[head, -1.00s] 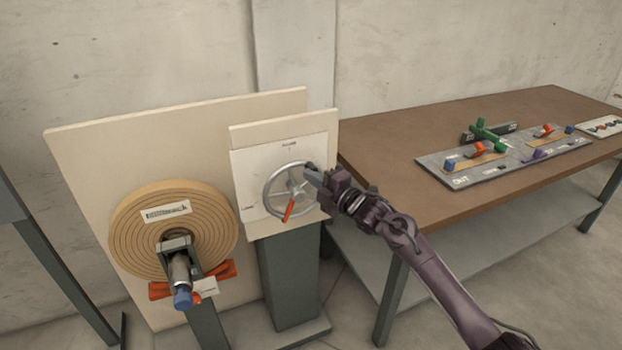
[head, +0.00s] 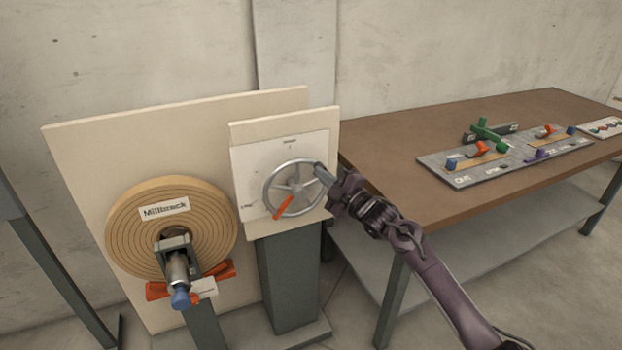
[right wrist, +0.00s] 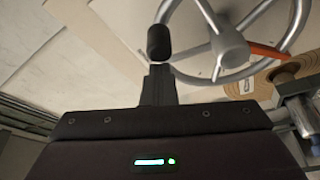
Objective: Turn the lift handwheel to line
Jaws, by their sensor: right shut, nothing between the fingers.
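The lift handwheel (head: 295,187) is a grey spoked wheel on a white-faced board. Its orange pointer (head: 284,207) points down and to the left. Its dark handle knob (head: 319,170) is at the upper right of the rim. My right gripper (head: 331,178) is at the wheel's right side, beside the knob. In the right wrist view the shut, empty fingers (right wrist: 158,84) end just below the black knob (right wrist: 158,42); whether they touch it I cannot tell. My left gripper is not in view.
A tan spiral roll (head: 128,230) labelled Millbrack stands left of the wheel, on a pale backboard (head: 90,150). A brown table (head: 400,160) to the right carries a grey panel (head: 462,182) with coloured knobs. The wheel's board (head: 250,130) has small labels at top and lower left.

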